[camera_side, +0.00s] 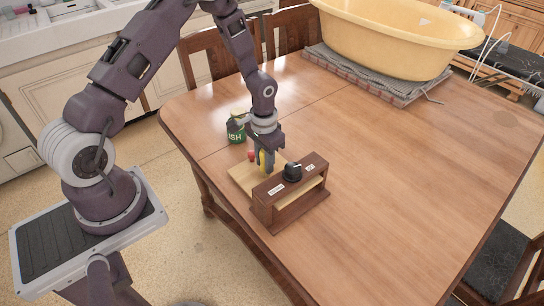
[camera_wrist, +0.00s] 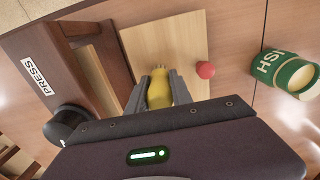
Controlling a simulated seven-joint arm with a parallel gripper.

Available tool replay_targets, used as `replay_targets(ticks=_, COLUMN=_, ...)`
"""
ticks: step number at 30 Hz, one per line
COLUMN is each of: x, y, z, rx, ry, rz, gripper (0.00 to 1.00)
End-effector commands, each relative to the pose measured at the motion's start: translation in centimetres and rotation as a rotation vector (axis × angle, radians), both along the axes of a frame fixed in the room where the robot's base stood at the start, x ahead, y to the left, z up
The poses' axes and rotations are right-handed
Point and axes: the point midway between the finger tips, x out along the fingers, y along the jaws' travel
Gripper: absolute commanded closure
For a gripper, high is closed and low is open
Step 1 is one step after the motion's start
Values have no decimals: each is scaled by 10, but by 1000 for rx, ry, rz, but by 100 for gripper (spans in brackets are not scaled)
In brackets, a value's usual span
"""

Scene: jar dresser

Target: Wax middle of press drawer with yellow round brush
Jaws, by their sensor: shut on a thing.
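My gripper (camera_side: 265,166) is shut on the yellow round brush (camera_wrist: 160,88), which sits between the two fingers in the wrist view. In the side view the yellow of the brush (camera_side: 263,158) shows only in part. The brush is over a pale wooden drawer panel (camera_wrist: 185,35) that extends from a small brown dresser (camera_side: 290,203). I cannot tell whether the brush touches the panel. The panel also shows in the side view (camera_side: 241,176). A PRESS label (camera_wrist: 35,76) is on the dresser.
A black round jar or knob (camera_side: 292,172) is on top of the dresser. A red ball-like piece (camera_wrist: 205,70) is at the panel's edge. A green can (camera_side: 236,131) stands beyond it. A yellow tub (camera_side: 400,35) is at the back; the table's right side is clear.

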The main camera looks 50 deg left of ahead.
Motion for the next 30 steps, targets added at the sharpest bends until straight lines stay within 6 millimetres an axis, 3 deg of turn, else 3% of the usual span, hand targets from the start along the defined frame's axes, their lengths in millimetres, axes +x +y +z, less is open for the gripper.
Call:
replay_targets(ticks=17, x=-53, y=0, z=0, rx=0, ry=3, rz=-1, gripper=100)
replay_targets(ticks=30, x=-10, y=0, z=1, rx=0, ry=-1, rz=-1, gripper=100)
